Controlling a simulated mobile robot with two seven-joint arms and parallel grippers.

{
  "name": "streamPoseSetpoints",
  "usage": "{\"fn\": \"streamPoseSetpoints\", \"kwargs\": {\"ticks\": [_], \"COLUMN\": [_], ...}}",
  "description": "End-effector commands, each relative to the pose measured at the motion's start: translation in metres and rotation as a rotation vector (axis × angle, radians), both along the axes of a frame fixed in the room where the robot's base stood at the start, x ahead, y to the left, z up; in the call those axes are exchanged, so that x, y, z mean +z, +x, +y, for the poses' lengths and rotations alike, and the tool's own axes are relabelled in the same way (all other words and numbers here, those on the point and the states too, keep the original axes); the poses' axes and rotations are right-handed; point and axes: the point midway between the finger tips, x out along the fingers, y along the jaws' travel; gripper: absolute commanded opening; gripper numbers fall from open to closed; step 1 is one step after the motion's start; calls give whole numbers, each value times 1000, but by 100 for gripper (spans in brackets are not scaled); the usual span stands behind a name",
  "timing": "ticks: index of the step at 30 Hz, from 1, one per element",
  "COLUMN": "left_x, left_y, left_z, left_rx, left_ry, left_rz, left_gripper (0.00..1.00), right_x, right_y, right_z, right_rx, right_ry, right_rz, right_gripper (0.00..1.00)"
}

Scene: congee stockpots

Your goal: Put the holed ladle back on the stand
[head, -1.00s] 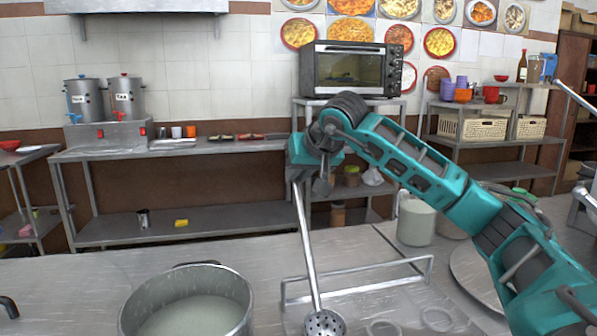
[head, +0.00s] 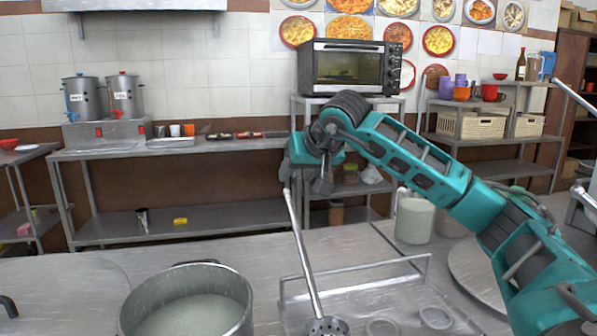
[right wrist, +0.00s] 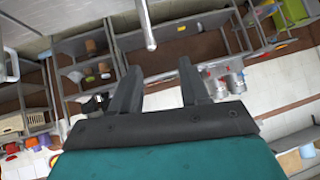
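The holed ladle (head: 306,262) leans with its perforated bowl (head: 327,326) low at the front and its long handle rising up and left. Its handle crosses the left part of the stand (head: 360,265), a metal wire frame on the counter; I cannot tell whether they touch. My right gripper (head: 305,180) is beside the handle's upper end. In the right wrist view its fingers (right wrist: 160,85) are spread with nothing between them, and the ladle handle's end (right wrist: 150,42) is just beyond them. My left gripper is not in view.
A pot of congee (head: 190,310) stands left of the ladle on the metal counter. A pale-filled container (head: 415,220) stands behind the stand to the right. A large round lid (head: 475,270) lies at the right. Shelves and an oven (head: 348,68) are at the back.

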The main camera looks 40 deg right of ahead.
Motion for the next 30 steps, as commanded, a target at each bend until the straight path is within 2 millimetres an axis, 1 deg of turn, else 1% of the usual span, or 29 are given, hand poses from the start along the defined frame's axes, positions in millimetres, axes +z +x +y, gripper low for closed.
{"fn": "streamPoseSetpoints", "kwargs": {"ticks": [7,11,14,18,24,27,30], "left_x": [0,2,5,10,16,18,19], "left_y": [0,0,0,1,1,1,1], "left_z": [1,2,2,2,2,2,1], "left_rx": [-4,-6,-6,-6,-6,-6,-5], "left_ry": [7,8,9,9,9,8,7], "left_rz": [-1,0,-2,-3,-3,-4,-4], "left_gripper": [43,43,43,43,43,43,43], "right_x": [1,9,21,43,70,79,84], "right_y": [-1,-8,-21,-44,-74,-84,-90], "right_z": [0,1,4,10,18,20,22], "right_rx": [1,0,0,0,0,0,-1], "right_ry": [-1,-2,-5,-4,-3,-1,-1], "right_rz": [0,-2,-2,-4,-3,-3,-1], "right_gripper": [46,46,46,46,46,46,46]}}
